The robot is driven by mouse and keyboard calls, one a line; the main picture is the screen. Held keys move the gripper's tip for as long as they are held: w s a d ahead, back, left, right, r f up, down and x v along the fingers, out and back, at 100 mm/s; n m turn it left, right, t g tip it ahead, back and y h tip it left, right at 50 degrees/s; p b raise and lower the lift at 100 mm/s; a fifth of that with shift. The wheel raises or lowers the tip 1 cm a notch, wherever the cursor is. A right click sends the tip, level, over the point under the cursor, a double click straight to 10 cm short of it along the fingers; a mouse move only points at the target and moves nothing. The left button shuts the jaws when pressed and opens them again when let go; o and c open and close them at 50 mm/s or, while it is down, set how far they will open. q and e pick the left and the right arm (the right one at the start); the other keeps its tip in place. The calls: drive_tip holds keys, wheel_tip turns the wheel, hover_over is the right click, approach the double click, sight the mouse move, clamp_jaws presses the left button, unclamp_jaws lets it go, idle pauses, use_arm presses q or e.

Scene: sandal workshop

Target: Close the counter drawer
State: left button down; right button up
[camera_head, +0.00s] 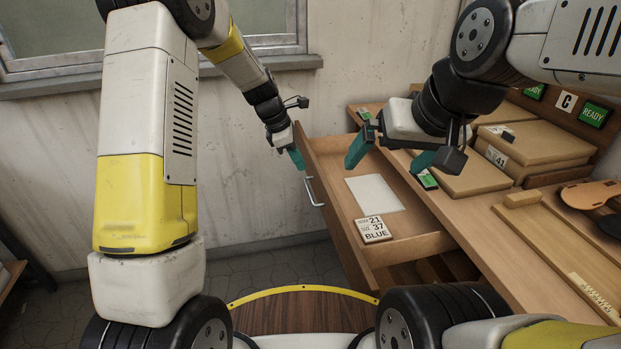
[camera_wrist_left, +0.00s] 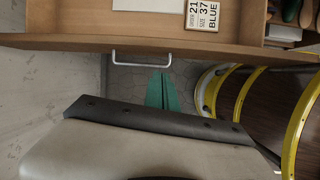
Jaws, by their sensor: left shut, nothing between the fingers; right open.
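The counter drawer (camera_head: 408,246) is pulled out from the wooden counter. It has a metal bar handle (camera_head: 313,192) on its front, which also shows in the left wrist view (camera_wrist_left: 140,64). A white sheet (camera_head: 375,194) and a card reading 21, 37, BLUE (camera_head: 373,230) lie inside. My left gripper (camera_head: 297,159) is shut and empty, in front of the drawer front near the handle; its green fingertips (camera_wrist_left: 162,92) show just below the handle in the left wrist view. I cannot tell whether they touch it. My right gripper (camera_head: 390,157) is open above the drawer's far part.
The counter top (camera_head: 540,246) holds cardboard boxes (camera_head: 536,146), green READY tags (camera_head: 594,114) and an orange sole (camera_head: 591,194) at the right. A wall with a window stands behind. Bare floor (camera_head: 262,270) lies left of the drawer.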

use_arm(q)
drive_tip(key=w+d+f+n, duration=0.1)
drive_tip(key=d+f, duration=0.1)
drive_tip(key=f, duration=0.4)
drive_tip(key=w+d+f+n, duration=0.1)
drive_tip(key=d+f, duration=0.1)
drive_tip(key=f, duration=0.5)
drive_tip(key=shift+w+d+f, duration=0.15)
drive_tip(key=shift+d+f, duration=0.05)
drive_tip(key=shift+d, duration=0.2)
use_arm(e)
drive_tip(key=shift+w, duration=0.1)
use_arm(q)
drive_tip(key=shift+d, duration=0.1)
